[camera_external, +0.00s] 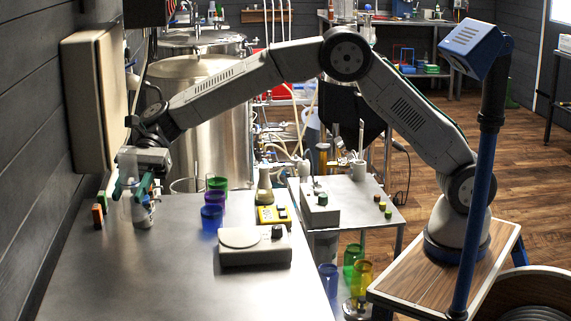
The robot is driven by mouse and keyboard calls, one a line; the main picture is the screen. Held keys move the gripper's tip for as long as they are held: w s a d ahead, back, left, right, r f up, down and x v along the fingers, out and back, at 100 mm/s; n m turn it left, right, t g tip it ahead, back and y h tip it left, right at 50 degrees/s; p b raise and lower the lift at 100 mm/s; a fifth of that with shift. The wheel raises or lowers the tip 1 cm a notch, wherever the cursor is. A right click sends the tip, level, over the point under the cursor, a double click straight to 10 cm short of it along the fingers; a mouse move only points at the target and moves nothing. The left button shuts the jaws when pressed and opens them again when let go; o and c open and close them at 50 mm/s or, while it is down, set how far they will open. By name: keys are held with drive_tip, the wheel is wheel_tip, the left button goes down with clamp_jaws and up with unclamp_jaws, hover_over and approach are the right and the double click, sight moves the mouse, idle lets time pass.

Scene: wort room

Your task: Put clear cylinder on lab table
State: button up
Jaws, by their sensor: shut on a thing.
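My gripper (134,187) is at the left of the view, low over the far left part of the steel-topped lab table (160,275). Its green-edged fingers are shut on a clear cylinder (128,206), which looks upright and is partly hidden by the fingers. Its lower end is close to the tabletop; I cannot tell whether it touches. A small whitish container (143,212) shows right beside it, below the gripper.
Small orange (97,214) and green blocks stand left of the gripper. Purple and blue (212,219) cylinders, a flask (265,186), a yellow meter (271,214) and a grey scale (254,246) stand to the right. The table's front left is clear. A wall box (92,95) is close to my arm.

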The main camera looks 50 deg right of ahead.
drive_tip(key=f, duration=1.4)
drive_tip(key=shift+w+d+f, duration=0.15)
drive_tip(key=shift+d, duration=0.05)
drive_tip(key=shift+f, duration=0.2)
drive_tip(key=o, duration=1)
drive_tip(key=shift+r, duration=0.15)
